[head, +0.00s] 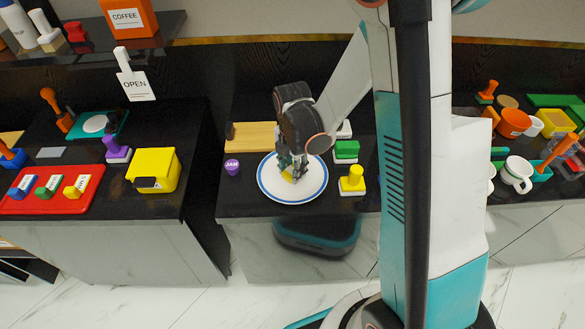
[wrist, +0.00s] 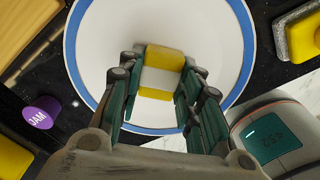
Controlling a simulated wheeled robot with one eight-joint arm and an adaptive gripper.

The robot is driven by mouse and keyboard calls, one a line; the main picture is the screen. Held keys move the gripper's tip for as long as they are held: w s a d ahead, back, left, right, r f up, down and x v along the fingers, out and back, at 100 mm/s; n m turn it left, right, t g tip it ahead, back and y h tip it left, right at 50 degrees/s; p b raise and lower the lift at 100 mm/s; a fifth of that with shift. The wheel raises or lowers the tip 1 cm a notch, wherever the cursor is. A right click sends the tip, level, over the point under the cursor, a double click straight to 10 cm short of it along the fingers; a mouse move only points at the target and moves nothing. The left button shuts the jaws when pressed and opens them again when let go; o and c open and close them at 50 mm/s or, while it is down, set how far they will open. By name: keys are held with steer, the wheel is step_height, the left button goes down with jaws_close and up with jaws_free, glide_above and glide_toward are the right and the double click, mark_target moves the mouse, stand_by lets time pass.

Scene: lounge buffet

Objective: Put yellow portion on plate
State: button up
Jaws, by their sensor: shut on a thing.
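The yellow portion (wrist: 160,73), a yellow block with a white band, is between my gripper's fingers in the wrist view. My gripper (wrist: 156,88) is shut on it, directly over the white plate with a blue rim (wrist: 232,40). In the head view my gripper (head: 290,172) points down over the plate (head: 312,188), and a bit of yellow (head: 288,177) shows at its fingertips. I cannot tell whether the portion touches the plate.
A purple jam jar (head: 232,167) stands left of the plate, with a wooden board (head: 252,135) behind it. A yellow block with a knob (head: 352,181) and a green block (head: 346,150) stand close on the right. A yellow box (head: 153,170) is on the left counter.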

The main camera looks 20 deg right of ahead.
steer(key=o, duration=0.8)
steer(key=shift+f, duration=0.15)
step_height(320, 180, up, 13)
steer(key=p, duration=0.4)
steer(key=s+r+m+t, duration=0.7)
steer(key=s+r+m, duration=0.8)
steer(key=m, duration=0.8)
steer(key=shift+r, duration=0.15)
